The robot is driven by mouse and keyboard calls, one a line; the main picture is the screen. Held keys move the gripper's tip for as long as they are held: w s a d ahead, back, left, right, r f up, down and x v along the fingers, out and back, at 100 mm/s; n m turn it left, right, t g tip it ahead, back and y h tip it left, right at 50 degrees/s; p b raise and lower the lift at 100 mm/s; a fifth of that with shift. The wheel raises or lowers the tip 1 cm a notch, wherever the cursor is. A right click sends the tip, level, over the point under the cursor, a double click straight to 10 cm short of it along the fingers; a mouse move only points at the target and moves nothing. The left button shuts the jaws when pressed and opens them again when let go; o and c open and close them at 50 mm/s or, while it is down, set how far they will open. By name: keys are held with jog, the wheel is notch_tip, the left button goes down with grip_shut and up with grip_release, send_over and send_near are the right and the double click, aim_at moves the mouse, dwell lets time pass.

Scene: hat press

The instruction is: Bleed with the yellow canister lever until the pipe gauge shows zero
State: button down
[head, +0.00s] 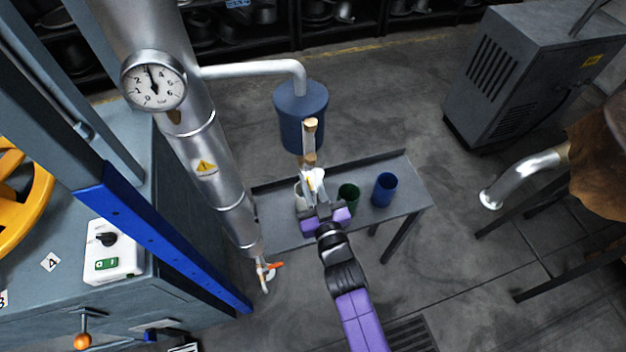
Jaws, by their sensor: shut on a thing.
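The blue canister (300,112) hangs at the end of the silver side pipe, above the grey bench. A pale, yellowish-tan valve part (309,126) shows on its near side and runs down toward my gripper. My gripper (314,180), on a purple and black arm, is just below the canister. It is shut on what appears to be the canister lever; the lever is mostly hidden by the fingers. The round pipe gauge (154,80) is on the thick silver pipe at upper left. Its black needle points nearly straight up, slightly left, clearly off zero.
On the bench (410,180) stand a white cup (299,196), partly behind my gripper, a green cup (348,196) and a blue cup (384,189). An orange-red lever (275,265) is at the thick pipe's lower end.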

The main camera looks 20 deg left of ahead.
jog(key=shift+s+a+f+m, duration=0.15)
jog(key=shift+m, duration=0.25)
jog(key=c, duration=1.4)
grip_release()
jog(key=shift+o, duration=0.2)
jog(key=p+v, duration=0.2)
jog(key=v, duration=0.5)
jog(key=shift+s+d, duration=0.2)
jog(key=shift+s, duration=0.1)
